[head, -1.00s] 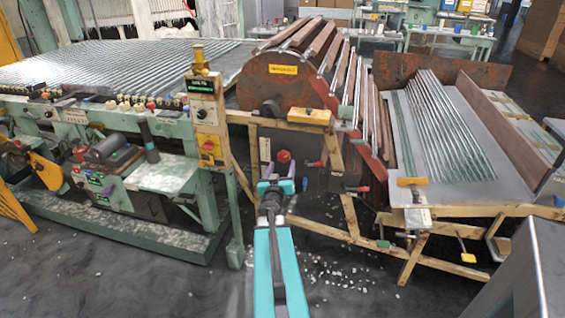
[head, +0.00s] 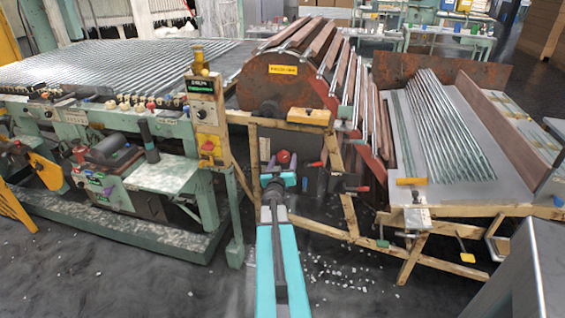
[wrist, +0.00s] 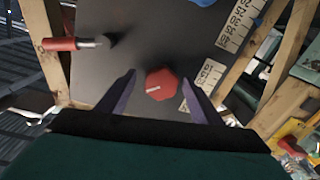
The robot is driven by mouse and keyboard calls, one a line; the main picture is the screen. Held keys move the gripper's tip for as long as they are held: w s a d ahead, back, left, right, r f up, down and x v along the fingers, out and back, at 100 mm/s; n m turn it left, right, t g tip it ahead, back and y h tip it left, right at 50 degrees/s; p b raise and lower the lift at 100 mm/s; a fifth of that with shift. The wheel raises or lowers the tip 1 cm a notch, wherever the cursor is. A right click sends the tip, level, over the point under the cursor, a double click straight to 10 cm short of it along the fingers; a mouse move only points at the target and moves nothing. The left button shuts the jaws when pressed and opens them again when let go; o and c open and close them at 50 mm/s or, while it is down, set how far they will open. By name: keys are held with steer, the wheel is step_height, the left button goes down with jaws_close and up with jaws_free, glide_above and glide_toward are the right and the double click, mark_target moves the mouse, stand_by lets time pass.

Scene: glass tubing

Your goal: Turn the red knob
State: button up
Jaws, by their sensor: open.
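The red knob (wrist: 160,84) has a faceted rim and a pale pointer mark. It sits on a dark grey panel (wrist: 105,70) in the wrist view. My gripper (wrist: 160,78) is open, with one dark finger on each side of the knob. A gap shows between the knob and each finger; how far the tips are from the panel I cannot tell. In the head view the red knob (head: 283,157) shows just beyond my gripper (head: 278,178), which partly covers the area below it.
A red-handled lever (wrist: 72,43) sticks out left of the knob. A white number scale (wrist: 203,88) lies on the panel to the right. Wooden frame posts (head: 253,165) stand around the panel. A green machine (head: 160,175) stands to the left; the floor in front has white scraps.

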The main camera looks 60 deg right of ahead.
steer(key=c, duration=1.1)
steer(key=shift+o, duration=0.2)
steer(key=shift+w+a+f, duration=0.1)
steer(key=shift+a, duration=0.2)
steer(key=shift+d, duration=0.25)
steer(key=shift+m+b, duration=0.3)
steer(key=shift+b, duration=0.05)
